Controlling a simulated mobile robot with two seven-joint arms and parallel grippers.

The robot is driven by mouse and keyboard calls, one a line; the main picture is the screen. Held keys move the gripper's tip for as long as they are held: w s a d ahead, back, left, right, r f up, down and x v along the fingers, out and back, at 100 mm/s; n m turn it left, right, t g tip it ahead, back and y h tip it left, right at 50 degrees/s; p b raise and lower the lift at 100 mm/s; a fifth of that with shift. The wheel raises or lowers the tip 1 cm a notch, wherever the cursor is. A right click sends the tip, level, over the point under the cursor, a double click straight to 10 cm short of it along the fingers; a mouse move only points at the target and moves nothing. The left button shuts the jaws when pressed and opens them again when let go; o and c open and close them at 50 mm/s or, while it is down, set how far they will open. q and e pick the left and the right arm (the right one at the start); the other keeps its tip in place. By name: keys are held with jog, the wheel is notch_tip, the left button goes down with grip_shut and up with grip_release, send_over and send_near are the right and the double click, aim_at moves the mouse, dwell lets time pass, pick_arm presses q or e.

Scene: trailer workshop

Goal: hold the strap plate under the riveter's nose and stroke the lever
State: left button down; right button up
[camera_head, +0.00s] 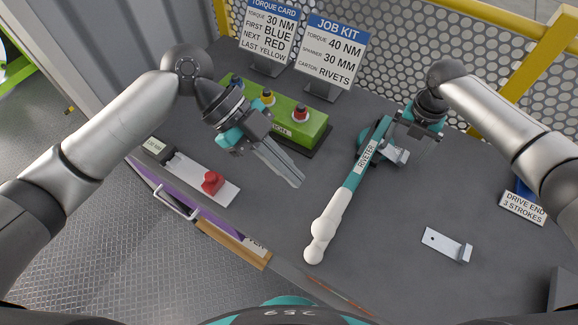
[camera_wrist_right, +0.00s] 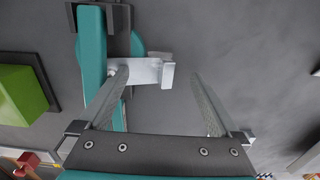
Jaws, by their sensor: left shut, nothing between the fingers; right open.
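The riveter (camera_head: 368,153) is a teal tool on the bench with a long white lever (camera_head: 326,226) pointing to the front. One metal strap plate (camera_head: 396,154) with a bent-up end is at the riveter's far end; it also shows in the right wrist view (camera_wrist_right: 146,71). A second strap plate (camera_head: 447,244) lies on the bench at the right. My right gripper (camera_wrist_right: 160,75) is open, its fingers on either side of the first plate's bent end. Whether they touch it I cannot tell. My left gripper (camera_head: 297,181) is shut and empty, left of the lever.
A white plate with a red part (camera_head: 212,182) lies at the left. Two sign cards (camera_head: 334,56) stand at the back, and a small sign (camera_head: 523,206) at the right. Bench around the second plate is clear.

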jog(key=shift+r, duration=0.1)
notch_tip(320, 180, up, 9)
jog(key=p, duration=0.9)
notch_tip(320, 180, up, 15)
jog(key=shift+b, duration=0.45)
dwell(0.7)
